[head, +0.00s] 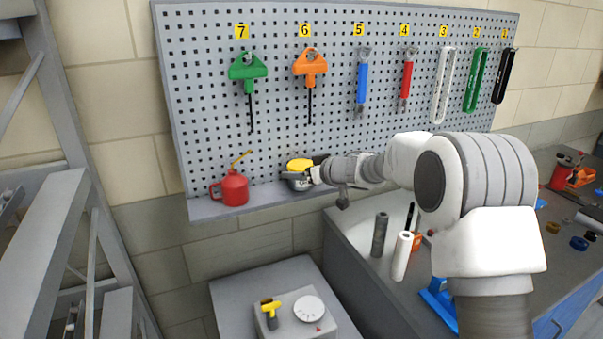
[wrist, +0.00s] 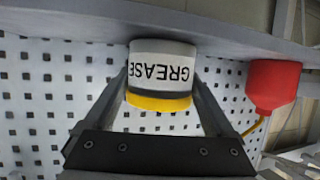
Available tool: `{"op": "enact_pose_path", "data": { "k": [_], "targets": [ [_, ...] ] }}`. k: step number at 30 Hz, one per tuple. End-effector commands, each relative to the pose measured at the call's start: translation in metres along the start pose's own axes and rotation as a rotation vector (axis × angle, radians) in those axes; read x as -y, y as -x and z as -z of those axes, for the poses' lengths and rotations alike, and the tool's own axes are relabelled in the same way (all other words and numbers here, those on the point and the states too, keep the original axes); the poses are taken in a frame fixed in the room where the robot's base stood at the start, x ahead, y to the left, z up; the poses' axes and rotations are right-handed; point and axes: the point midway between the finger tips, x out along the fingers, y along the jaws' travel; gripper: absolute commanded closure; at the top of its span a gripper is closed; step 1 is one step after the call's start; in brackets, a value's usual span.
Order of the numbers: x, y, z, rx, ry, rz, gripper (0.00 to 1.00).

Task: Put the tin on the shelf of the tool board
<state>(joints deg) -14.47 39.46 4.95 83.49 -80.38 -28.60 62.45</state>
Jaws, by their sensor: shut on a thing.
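The tin (head: 299,165) has a yellow lid and a pale body. In the wrist view the tin (wrist: 162,68) shows the word GREASE, upside down in that picture. My gripper (head: 312,176) is shut on it, with a finger on either side. The tin is at the shelf (head: 265,196) of the tool board (head: 205,120), right of the red oil can. In the wrist view its base end is at the shelf edge (wrist: 215,32); I cannot tell whether it rests on the shelf. The tin looks upright in the head view, partly hidden by my gripper.
The red oil can (head: 230,187) stands on the shelf's left end and shows in the wrist view (wrist: 272,84). Numbered tools, including an orange-handled one (head: 310,65), hang above. A grey workbench (head: 350,235) with several items is at right. A metal frame (head: 60,200) is at left.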

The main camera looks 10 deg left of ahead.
Motion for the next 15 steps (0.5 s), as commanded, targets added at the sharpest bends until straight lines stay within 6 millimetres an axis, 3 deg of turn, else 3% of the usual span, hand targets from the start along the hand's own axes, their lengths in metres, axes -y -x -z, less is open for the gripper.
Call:
{"op": "enact_pose_path", "data": {
  "k": [6,7,9,15],
  "targets": [
    [-0.0001,-0.0009,-0.0022,-0.001,-0.001,0.0,0.88],
    [-0.0001,-0.001,-0.0031,0.0,-0.001,0.0,0.07],
    [-0.0001,-0.0008,-0.0028,0.001,-0.001,0.0,0.0],
    [-0.0002,-0.0006,-0.0023,0.0,0.0,0.0,0.0]
  ]
}}
